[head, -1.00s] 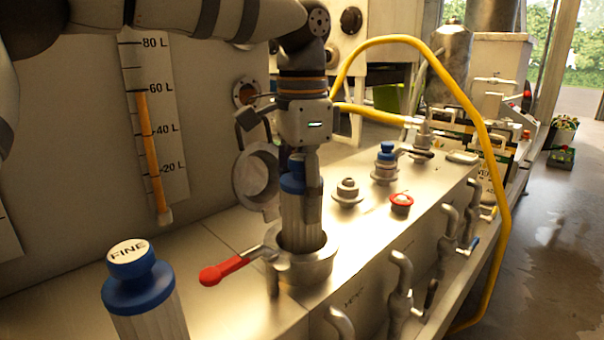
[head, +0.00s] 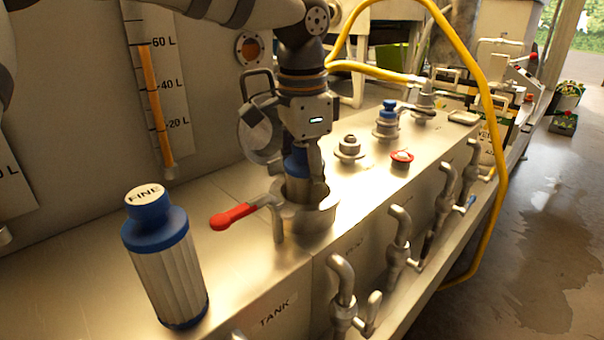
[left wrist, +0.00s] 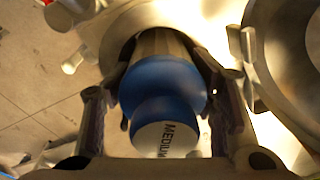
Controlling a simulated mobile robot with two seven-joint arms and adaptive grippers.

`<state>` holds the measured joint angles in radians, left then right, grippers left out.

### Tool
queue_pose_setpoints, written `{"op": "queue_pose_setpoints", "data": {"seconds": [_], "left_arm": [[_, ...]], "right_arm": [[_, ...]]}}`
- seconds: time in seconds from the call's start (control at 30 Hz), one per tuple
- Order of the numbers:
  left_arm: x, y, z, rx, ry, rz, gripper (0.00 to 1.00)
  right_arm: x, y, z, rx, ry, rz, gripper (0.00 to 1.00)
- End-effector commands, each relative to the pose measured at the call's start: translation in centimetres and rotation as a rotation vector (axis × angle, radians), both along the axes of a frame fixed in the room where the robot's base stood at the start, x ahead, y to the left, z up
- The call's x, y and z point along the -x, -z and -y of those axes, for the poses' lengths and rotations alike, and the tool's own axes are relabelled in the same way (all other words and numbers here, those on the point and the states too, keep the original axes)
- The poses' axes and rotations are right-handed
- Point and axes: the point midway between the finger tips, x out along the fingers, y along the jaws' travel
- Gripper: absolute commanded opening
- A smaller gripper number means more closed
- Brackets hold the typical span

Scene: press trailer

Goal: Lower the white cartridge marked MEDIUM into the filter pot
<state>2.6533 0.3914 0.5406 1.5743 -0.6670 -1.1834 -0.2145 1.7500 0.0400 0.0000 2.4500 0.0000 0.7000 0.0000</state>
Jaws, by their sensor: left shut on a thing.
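The MEDIUM cartridge shows its blue cap in the left wrist view (left wrist: 165,92), with the word MEDIUM on its white top. In the head view its blue cap (head: 296,163) and a short part of its white body show above the rim of the metal filter pot (head: 312,220). Most of the body is hidden inside the pot. My left gripper (head: 305,165) points down over the pot, shut on the cartridge, with a finger at either side of the cap in the left wrist view (left wrist: 165,110). My right gripper is not in view.
A pleated cartridge marked FINE (head: 165,265) stands on the steel bench at the front left. A red-handled lever (head: 235,216) sticks out left of the pot. The round lid (head: 258,135) stands open behind it. A yellow hose (head: 490,130) arches at the right, beyond several taps.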

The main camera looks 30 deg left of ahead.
Motion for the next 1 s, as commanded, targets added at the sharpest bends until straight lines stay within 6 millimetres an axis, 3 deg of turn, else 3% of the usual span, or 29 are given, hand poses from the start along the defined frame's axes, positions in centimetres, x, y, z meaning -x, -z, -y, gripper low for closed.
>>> {"op": "queue_pose_setpoints", "data": {"seconds": [0.03,0.17,0.2,0.3,0.73,1.0], "left_arm": [[0.7,4.8,0.0,-0.001,-0.003,-0.105,0.00],[0.7,5.2,0.0,-0.001,-0.003,-0.111,0.00],[0.6,5.3,0.0,-0.001,-0.003,-0.113,0.56],[0.7,5.3,0.0,-0.002,-0.002,-0.116,0.79],[0.7,3.7,-0.2,-0.007,-0.001,-0.095,0.80],[0.6,-3.6,0.4,-0.006,0.003,-0.082,0.80]], "right_arm": [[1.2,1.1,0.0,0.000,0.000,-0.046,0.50],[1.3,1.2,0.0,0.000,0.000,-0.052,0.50],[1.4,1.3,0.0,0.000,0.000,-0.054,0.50],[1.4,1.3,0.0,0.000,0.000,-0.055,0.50],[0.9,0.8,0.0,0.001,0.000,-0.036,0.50],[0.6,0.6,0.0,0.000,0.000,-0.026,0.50]]}}
